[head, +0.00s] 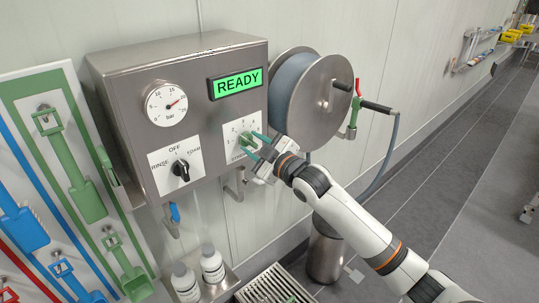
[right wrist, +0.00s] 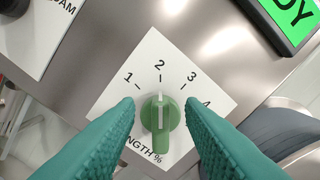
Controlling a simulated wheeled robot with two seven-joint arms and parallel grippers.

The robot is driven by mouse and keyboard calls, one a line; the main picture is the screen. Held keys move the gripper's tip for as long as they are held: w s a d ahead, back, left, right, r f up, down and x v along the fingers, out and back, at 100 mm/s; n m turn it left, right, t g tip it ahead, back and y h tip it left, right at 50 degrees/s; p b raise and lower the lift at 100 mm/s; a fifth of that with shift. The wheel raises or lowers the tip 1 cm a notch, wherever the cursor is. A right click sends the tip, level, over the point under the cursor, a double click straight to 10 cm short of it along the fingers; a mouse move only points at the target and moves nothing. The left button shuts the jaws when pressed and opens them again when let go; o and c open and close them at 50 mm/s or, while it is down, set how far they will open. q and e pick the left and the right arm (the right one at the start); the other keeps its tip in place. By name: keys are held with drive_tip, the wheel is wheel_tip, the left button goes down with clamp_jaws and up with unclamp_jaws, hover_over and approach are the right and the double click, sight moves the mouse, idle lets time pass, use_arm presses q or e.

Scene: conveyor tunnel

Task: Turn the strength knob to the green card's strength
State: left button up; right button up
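The green strength knob (right wrist: 160,118) sits on a white dial plate (right wrist: 130,75) marked 1, 2, 3 and 4. Its white line points up at about the 2. In the head view the knob (head: 246,141) is partly covered by my fingers. My right gripper (right wrist: 158,105) has one teal finger on each side of the knob, with a small gap on both sides. It is open; in the head view the right gripper (head: 257,146) reaches in from the right. I cannot make out a strength card in either view. My left gripper is not in view.
The steel control box (head: 110,72) carries a green READY display (head: 238,83), a pressure gauge (head: 166,103) and a black RINSE/OFF/FOAM knob (head: 181,170). A hose reel (head: 330,90) stands close to the right. Bottles (head: 212,264) stand below; coloured tool boards hang left.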

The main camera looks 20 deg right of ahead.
drive_tip(key=b+v, duration=0.2)
drive_tip(key=v, duration=0.9)
